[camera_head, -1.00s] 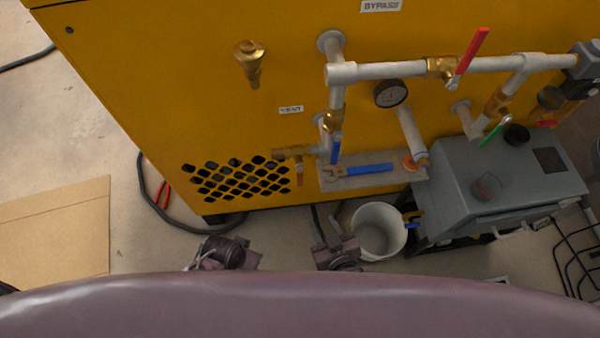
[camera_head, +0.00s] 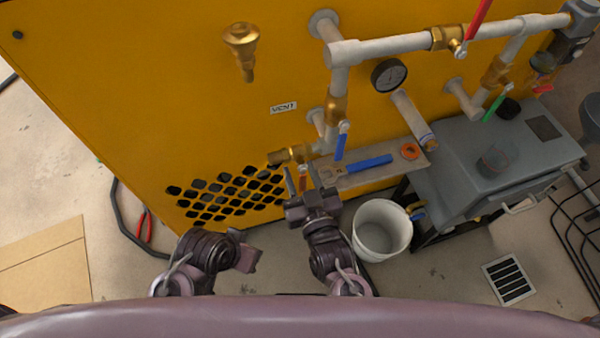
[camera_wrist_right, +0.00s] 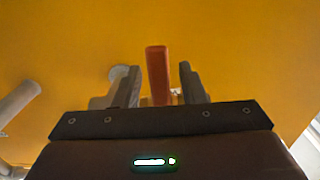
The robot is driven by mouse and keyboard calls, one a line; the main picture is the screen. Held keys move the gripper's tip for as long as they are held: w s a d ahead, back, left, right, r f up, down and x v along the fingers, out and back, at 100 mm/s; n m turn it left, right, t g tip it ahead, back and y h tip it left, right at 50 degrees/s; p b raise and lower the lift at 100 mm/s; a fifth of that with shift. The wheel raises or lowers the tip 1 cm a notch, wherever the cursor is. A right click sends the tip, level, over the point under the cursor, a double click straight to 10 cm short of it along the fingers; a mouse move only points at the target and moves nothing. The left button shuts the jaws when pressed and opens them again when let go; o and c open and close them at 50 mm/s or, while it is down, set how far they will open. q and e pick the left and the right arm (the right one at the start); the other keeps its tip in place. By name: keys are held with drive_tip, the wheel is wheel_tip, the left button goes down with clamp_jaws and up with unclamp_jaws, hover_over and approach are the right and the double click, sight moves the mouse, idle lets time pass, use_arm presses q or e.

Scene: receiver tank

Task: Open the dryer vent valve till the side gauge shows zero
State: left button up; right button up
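The vent valve is a brass fitting (camera_head: 290,155) below the VENT label (camera_head: 283,107), with a short orange-red handle (camera_wrist_right: 158,75) hanging down. My right gripper (camera_head: 303,180) is at this handle. In the right wrist view its two fingers (camera_wrist_right: 158,88) stand on either side of the handle, with gaps on both sides, so it is open. The round gauge (camera_head: 389,75) with a dark rim is on the pipework at upper right; its reading is too small to tell. My left gripper (camera_head: 246,258) is low, left of the right one, apart from the panel; its fingers are unclear.
A blue-handled valve (camera_head: 341,142) is just right of the vent valve. A shelf (camera_head: 330,178) holds a blue wrench (camera_head: 365,164) and an orange ring (camera_head: 409,151). A white bucket (camera_head: 382,232) and a grey box (camera_head: 455,165) stand to the right.

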drive_tip(key=shift+w+a, duration=0.1)
drive_tip(key=shift+w, duration=0.15)
drive_tip(key=shift+c, duration=0.3)
clamp_jaws()
use_arm(q)
drive_tip(key=shift+r, duration=0.1)
